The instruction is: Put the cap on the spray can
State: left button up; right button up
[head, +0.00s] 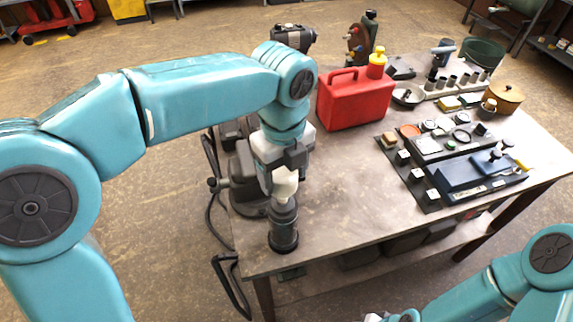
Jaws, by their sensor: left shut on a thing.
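The spray can (284,230) is a dark cylinder standing upright near the table's front left edge. My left gripper (284,178) points down right above it, shut on a pale, cream-coloured cap (285,190). The cap is in line with the can's top. I cannot tell whether it is touching the can or seated on it. My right gripper (388,317) shows only in part at the bottom edge, below the table front and away from the can; its fingers are cut off.
A vise-like dark tool (240,172) stands close left of the can. A red fuel canister (352,100) with a yellow cap is behind. Tool trays (470,178) and small parts fill the table's right. The table top (350,205) right of the can is clear.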

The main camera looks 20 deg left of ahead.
aim_at(285, 193)
pick_arm(q)
jog(key=shift+f, duration=0.3)
jog(key=shift+s+f+b, duration=0.1)
jog(key=shift+f+b, duration=0.2)
jog(key=shift+b, duration=0.2)
notch_tip(285, 193, down, 4)
jog(key=b, duration=0.4)
jog(key=shift+f, duration=0.2)
jog(key=shift+d+f, duration=0.1)
jog(key=shift+s, duration=0.1)
